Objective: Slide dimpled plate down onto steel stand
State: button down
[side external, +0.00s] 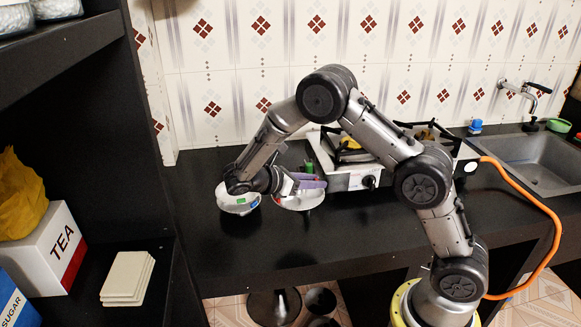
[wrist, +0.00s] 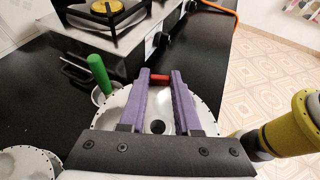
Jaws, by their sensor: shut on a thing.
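A white dimpled plate (wrist: 118,106) with small holes along its rim lies under my gripper's fingers in the wrist view. It also shows in the side view (side external: 300,203), low over the counter. My gripper (wrist: 160,78), with two purple fingers, is shut on a small red bar (wrist: 160,78) between its fingertips. I cannot tell whether this bar belongs to the plate or to the steel stand. The fingers also show in the side view (side external: 312,183). Fingers and palm hide part of the plate. I cannot make out the steel stand clearly.
More white holed plates (wrist: 28,162) sit at lower left in the wrist view. A green handle (wrist: 98,73) stands upright close beside the plate. A gas stove (side external: 350,178) is close right, with a sink (side external: 530,160) beyond. The front counter (side external: 290,240) is clear.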

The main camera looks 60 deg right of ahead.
jog(key=s+a+f+m+g+y, duration=0.55)
jog(key=a+m+g+y, duration=0.35)
jog(key=m+y, duration=0.25)
jog(key=w+a+m+t+y, duration=0.6)
jog(key=w+a+m+y, duration=0.35)
jog(key=m+y, duration=0.25)
jog(key=w+r+m+t+y, duration=0.2)
jog(key=w+r+m+t, duration=0.6)
jog(key=w+m+t, duration=0.45)
jog(key=w+d+r+m+t+h, duration=0.3)
jog(key=w+d+r+m+t, duration=0.1)
jog(key=w+d, duration=0.6)
jog(key=shift+d+r+m+t, duration=0.3)
jog(key=shift+r+m+t, duration=0.1)
jog(key=shift+r+t, duration=0.25)
